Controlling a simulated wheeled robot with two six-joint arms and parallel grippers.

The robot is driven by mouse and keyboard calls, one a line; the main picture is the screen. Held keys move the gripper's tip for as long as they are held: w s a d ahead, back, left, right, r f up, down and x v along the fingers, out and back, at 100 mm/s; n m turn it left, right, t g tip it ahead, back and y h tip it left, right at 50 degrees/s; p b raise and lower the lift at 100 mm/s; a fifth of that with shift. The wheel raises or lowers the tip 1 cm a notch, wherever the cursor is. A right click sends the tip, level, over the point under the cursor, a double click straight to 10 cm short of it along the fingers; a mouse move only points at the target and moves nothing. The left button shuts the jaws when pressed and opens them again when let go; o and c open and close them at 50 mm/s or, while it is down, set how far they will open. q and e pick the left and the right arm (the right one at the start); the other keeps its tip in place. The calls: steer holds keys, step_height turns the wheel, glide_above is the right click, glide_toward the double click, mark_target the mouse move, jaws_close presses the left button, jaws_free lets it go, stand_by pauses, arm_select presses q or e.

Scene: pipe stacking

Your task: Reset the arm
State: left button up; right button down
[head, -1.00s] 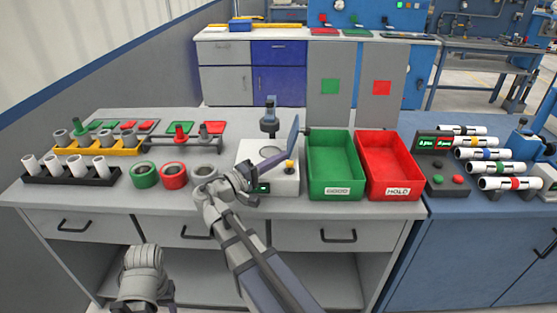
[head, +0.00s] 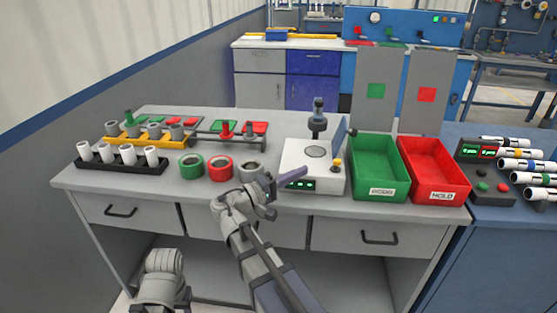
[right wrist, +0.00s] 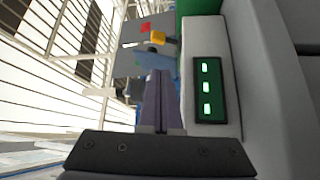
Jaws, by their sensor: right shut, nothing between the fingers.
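My right gripper (head: 298,174) is shut and empty. It is in front of the left front part of the white test device (head: 300,160) in the head view, with its fingers pointing right. In the right wrist view the closed fingers (right wrist: 157,100) are beside the device's green display (right wrist: 208,90); whether they touch the device I cannot tell. Part of my left arm (head: 163,280) shows low in front of the bench, but its gripper does not show.
Green (head: 190,166), red (head: 220,168) and grey (head: 249,170) rings lie left of the device. Pipe racks (head: 120,163) stand farther left. Green (head: 378,192) and red (head: 438,195) bins stand to the right. The bench front edge (head: 200,206) lies near my right arm.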

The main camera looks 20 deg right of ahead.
steer(key=y+p, duration=0.1)
steer(key=p, duration=0.1)
steer(key=s+a+y+p, duration=0.1)
steer(key=p, duration=0.1)
steer(key=a+y+p, duration=0.1)
steer(key=p, duration=0.1)
steer(key=shift+s+a+f+n+y, duration=0.2)
steer(key=shift+s+f+n+y, duration=0.1)
steer(key=shift+n, duration=0.1)
steer(key=s+a+n+y+p, duration=0.1)
steer(key=s+a+y+p, duration=0.3)
steer(key=a, duration=0.4)
steer(key=s+a+n+g+y+p, duration=0.1)
steer(key=s+a+y+p, duration=0.3)
steer(key=a+p, duration=0.3)
steer(key=s+a+n+g+y+p, duration=0.1)
steer(key=s+a+y+p, duration=0.2)
steer(key=a+y+p, duration=0.3)
steer(key=a+f, duration=0.1)
steer(key=a, duration=0.3)
steer(key=shift+s+a+n, duration=0.2)
steer(key=shift+s+n, duration=0.1)
steer(key=shift+s, duration=0.1)
